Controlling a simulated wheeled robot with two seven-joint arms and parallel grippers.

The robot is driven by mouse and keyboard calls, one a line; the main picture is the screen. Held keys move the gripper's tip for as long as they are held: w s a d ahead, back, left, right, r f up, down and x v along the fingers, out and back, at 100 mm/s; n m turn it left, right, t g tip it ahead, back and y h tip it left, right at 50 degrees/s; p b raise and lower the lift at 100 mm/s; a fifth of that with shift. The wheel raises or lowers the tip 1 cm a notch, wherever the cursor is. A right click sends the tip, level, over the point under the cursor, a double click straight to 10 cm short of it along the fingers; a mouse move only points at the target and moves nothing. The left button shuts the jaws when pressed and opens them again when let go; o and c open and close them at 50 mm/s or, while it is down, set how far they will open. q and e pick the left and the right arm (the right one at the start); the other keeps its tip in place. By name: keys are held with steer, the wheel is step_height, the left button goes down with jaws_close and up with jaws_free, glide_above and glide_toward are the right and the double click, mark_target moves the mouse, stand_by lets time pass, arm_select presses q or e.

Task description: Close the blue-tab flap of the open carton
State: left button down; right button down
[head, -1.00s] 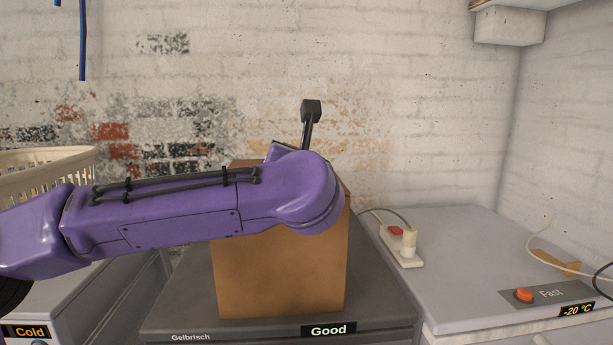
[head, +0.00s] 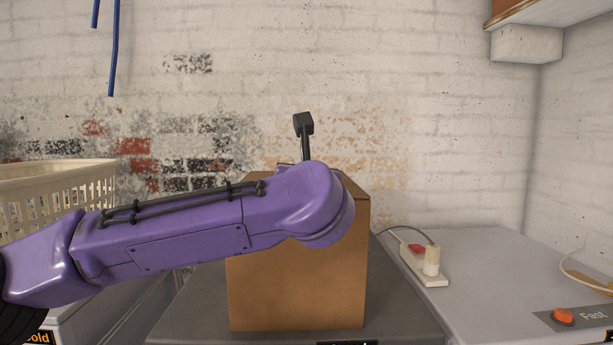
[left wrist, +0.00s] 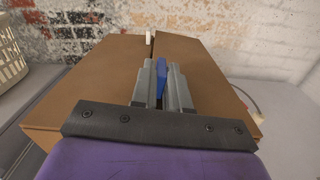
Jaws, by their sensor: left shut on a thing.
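The brown carton (head: 298,290) stands on a dark grey appliance top, partly hidden behind my purple left arm in the head view. In the left wrist view two brown flaps lie over its top, a left flap (left wrist: 95,75) and a right flap (left wrist: 190,58), with a seam between them. I cannot tell whether either is fully flat. A blue tab (left wrist: 161,72) stands up between the fingers of my left gripper (left wrist: 161,82), which is shut on it. A small white piece (left wrist: 148,38) shows at the far end of the seam. The head view hides the fingers.
A cream basket (head: 60,200) stands at the left. A power strip (head: 425,262) with a red switch and a plug lies on the pale top at the right. A whitewashed brick wall is close behind the carton. A shelf (head: 535,15) hangs at the upper right.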

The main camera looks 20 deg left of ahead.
arm_select(q)
steer(key=c, duration=1.2)
jaws_free()
steer(key=shift+a, duration=0.1)
steer(key=b+v, duration=0.1)
steer(key=v, duration=0.9)
steer(key=shift+s, duration=0.2)
steer(key=shift+f, duration=0.1)
